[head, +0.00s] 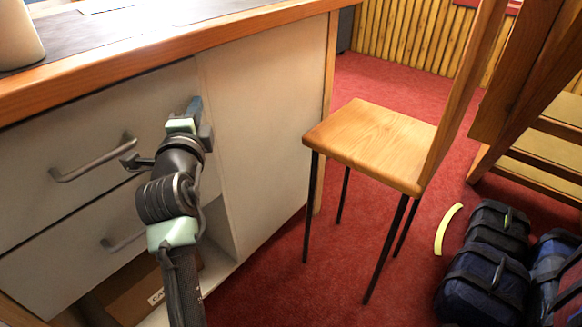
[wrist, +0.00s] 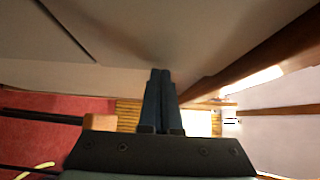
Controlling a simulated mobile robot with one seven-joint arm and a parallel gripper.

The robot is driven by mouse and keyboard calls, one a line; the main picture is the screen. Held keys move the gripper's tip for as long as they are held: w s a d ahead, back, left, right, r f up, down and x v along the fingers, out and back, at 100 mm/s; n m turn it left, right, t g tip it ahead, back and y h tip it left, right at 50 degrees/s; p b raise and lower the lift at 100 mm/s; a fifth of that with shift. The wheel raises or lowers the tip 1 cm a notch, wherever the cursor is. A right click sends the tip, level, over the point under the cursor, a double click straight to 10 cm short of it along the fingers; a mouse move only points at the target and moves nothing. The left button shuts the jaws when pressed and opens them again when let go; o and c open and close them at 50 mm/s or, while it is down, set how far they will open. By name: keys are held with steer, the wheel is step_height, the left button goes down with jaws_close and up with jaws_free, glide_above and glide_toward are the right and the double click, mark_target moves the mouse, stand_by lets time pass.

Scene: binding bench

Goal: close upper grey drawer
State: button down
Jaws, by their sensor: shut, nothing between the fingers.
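The upper grey drawer (head: 55,135) is at the left in the head view, under the wooden worktop, with a dark bar handle (head: 95,160). Its front looks about flush with the cabinet; I cannot tell if a small gap remains. My gripper (head: 194,104) is shut and empty at the right end of the drawer front, to the right of the handle. In the wrist view the fingertips (wrist: 160,73) point at a pale grey surface. I cannot tell if they touch it. My arm hides part of the drawer's right side.
The lower drawer's handle (head: 122,241) is partly behind my arm. The wooden worktop edge (head: 150,62) overhangs just above my gripper. A wooden chair (head: 375,140) stands right of the cabinet, with dark bags (head: 485,275) beyond. Red carpet lies between cabinet and chair.

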steer(key=shift+w+a+r, duration=0.2)
steer(key=shift+w+a, duration=0.05)
steer(key=shift+a, duration=0.2)
